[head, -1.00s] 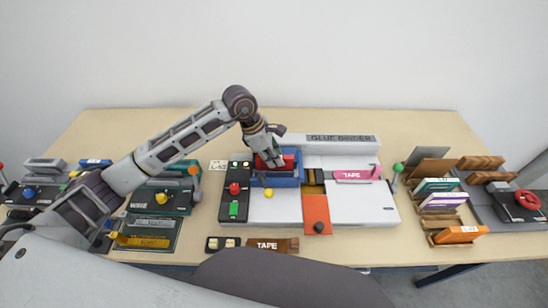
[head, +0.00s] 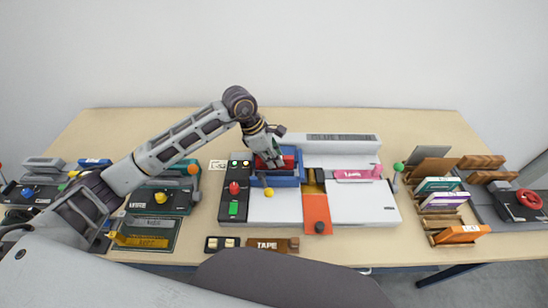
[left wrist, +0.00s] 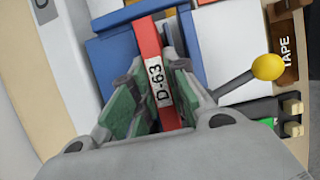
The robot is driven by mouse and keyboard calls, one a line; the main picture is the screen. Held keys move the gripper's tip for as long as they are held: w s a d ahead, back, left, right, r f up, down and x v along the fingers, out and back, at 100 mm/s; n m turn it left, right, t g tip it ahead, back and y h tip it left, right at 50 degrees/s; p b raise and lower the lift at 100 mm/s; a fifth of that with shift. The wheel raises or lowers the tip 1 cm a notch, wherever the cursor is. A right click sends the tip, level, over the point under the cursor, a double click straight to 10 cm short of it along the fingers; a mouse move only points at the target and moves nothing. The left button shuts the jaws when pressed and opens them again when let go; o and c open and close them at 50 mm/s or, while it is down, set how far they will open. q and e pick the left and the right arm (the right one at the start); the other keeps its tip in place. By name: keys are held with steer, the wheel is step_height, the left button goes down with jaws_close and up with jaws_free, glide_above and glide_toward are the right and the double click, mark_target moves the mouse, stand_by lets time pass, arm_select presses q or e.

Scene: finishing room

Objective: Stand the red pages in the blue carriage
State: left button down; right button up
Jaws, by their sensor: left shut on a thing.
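The red pages (left wrist: 150,45), a thin upright block with a white label D-63, are between the green-padded fingers of my left gripper (left wrist: 157,98) in the left wrist view. The gripper is shut on them. In the head view my left gripper (head: 271,165) is over the blue carriage (head: 287,182), and the red pages (head: 289,162) show upright at it. The blue carriage (left wrist: 108,62) lies on both sides of the pages in the left wrist view. I cannot tell whether the pages' lower edge rests on its floor. My right gripper is out of view.
The carriage sits on the white glue binder (head: 362,209). A lever with a yellow knob (head: 269,192) stands in front of the carriage. A black button panel (head: 234,190) is at its left. A wooden rack with several page blocks (head: 444,222) stands at the right.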

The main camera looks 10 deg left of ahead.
arm_select(q)
steer(key=shift+f, duration=0.1)
steer(key=c, duration=1.7)
jaws_free()
steer(key=shift+p+v, duration=1.8)
steer(key=shift+v, duration=3.7)
steer(key=shift+f, duration=0.1)
